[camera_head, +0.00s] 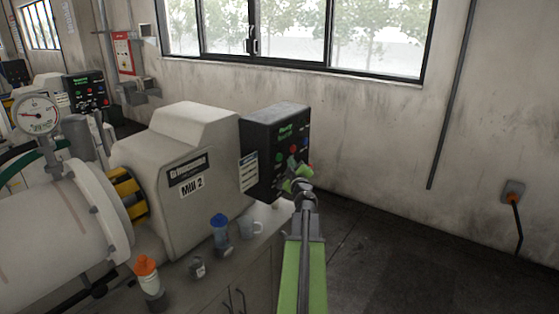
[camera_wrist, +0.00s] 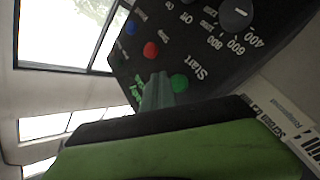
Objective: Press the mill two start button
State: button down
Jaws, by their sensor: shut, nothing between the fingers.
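The mill labelled "Mill 2" (camera_head: 190,145) stands on a grey cabinet, with a black control box (camera_head: 264,122) at its right end. In the wrist view, the tilted panel shows a green button marked "Start" (camera_wrist: 180,83). A red button (camera_wrist: 150,50) and a blue button (camera_wrist: 131,27) lie up and left of it. My gripper (camera_wrist: 155,80) is shut and empty, its fingertips just left of the green button in that view. I cannot tell whether they touch the panel. In the head view, my gripper (camera_head: 296,168) is in front of the box and hides part of its face.
A dial knob (camera_wrist: 236,13) sits on the same panel. Another mill's control box (camera_head: 86,91) is at the far left. The floor at right is clear.

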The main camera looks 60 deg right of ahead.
jog(key=shift+w, duration=0.7)
jog(key=shift+w, duration=0.1)
dwell(1.5)
jog(key=shift+w, duration=0.35)
jog(key=shift+w, duration=0.45)
dwell(0.7)
jog(key=shift+s, duration=0.85)
jog(key=shift+s, duration=0.15)
jog(key=s, duration=0.4)
jog(key=shift+s, duration=0.35)
